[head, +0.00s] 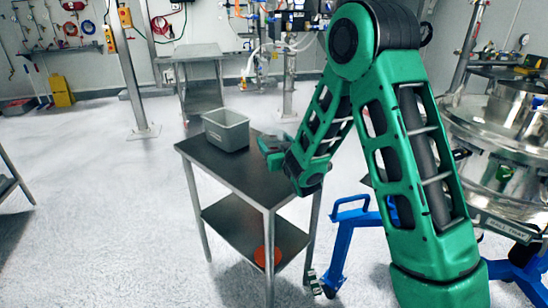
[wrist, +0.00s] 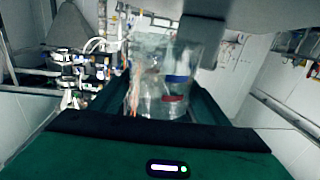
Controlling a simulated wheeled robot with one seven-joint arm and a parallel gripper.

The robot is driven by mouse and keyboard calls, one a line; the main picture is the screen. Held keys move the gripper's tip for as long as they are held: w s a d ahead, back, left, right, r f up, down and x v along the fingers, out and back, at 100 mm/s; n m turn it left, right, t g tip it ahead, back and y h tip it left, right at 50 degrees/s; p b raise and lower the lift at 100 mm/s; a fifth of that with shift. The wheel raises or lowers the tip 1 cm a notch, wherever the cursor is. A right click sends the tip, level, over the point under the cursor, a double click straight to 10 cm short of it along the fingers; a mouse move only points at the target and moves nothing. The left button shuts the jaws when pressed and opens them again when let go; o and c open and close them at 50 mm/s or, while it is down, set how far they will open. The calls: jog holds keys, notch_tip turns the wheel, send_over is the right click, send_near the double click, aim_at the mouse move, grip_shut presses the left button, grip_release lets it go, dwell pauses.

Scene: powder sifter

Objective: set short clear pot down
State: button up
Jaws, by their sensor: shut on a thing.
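The short clear pot (wrist: 163,78) is see-through and stands out in the middle of the wrist view, between the two dark green fingers of my gripper (head: 270,146). My gripper is shut on it. In the head view my gripper is over the right part of a small dark-topped table (head: 228,176), to the right of a grey bin. The pot cannot be made out clearly in the head view, so I cannot tell whether it touches the tabletop.
The grey open bin (head: 227,130) stands on the table's far part. The tabletop in front of it is bare. An orange round thing (head: 266,256) is on the lower shelf. A blue frame (head: 345,235) and a large steel machine (head: 505,150) stand to the right.

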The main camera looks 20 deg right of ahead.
jog(key=shift+s+a+f, duration=0.1)
jog(key=shift+s+f, duration=0.35)
jog(key=shift+s, duration=0.3)
jog(key=shift+w+d+f, duration=0.1)
jog(key=shift+d+f, duration=0.1)
jog(key=shift+f, duration=1.75)
jog(key=shift+f, duration=0.15)
jog(key=o, duration=1.2)
jog(key=shift+a, duration=0.1)
